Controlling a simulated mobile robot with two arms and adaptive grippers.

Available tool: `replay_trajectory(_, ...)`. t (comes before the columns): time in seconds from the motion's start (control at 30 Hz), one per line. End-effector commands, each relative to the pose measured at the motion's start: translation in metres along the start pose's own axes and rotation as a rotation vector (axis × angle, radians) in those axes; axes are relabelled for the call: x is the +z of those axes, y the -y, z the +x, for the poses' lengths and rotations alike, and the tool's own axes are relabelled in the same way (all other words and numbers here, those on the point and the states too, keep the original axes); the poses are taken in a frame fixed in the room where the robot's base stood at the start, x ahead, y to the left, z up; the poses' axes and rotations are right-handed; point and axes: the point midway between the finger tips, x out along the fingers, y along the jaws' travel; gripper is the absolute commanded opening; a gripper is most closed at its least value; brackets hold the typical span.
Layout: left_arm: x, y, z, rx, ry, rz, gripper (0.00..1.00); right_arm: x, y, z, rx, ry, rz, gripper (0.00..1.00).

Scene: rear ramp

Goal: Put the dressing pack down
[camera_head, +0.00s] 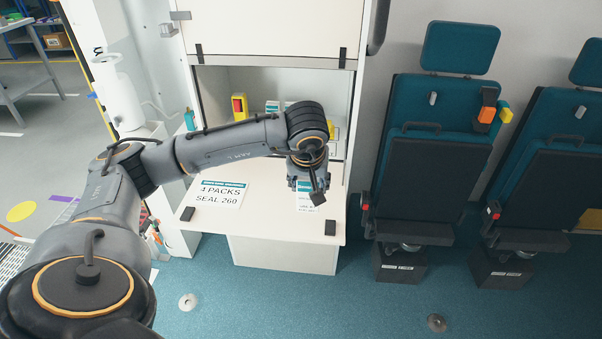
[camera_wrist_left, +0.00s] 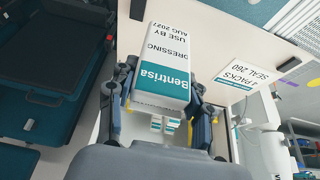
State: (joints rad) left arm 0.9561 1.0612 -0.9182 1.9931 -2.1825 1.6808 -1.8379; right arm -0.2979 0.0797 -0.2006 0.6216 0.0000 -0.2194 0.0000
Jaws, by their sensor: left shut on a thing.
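The dressing pack (camera_wrist_left: 163,75) is a white box with a teal band reading "Bentrisa", and "DRESSING USE BY AUG 2027" in dark print. In the left wrist view it sits between the two fingers of my left gripper (camera_wrist_left: 160,98), which is shut on it. In the head view my left gripper (camera_head: 308,185) is over the right part of the white fold-down shelf (camera_head: 260,225). The pack (camera_head: 307,203) shows just below it, partly hidden. I cannot tell whether the pack touches the shelf. My right gripper is not in view.
A card (camera_head: 213,200) reading "4 PACKS SEAL 260" lies on the shelf's left part. Behind it is an open cupboard with a yellow and red item (camera_head: 239,106) and other packs, partly hidden by my arm. Teal folding seats (camera_head: 436,130) stand to the right.

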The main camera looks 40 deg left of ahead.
Motion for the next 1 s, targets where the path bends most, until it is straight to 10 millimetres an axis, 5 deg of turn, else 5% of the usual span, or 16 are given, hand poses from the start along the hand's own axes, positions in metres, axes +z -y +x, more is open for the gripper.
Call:
replay_trajectory(0.23,-0.041,-0.012,0.041,-0.002,0.003,-0.001,0.17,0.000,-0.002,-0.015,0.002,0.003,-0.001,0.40)
replay_trajectory(0.4,-0.052,-0.018,0.082,-0.001,0.004,0.000,0.17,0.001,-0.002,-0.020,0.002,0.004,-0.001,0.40)
replay_trajectory(0.77,-0.062,-0.022,0.118,0.000,0.002,0.002,0.17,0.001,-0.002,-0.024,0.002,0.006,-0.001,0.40)
replay_trajectory(1.0,-0.052,-0.022,0.144,-0.001,0.001,0.002,0.17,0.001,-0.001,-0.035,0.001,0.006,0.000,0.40)
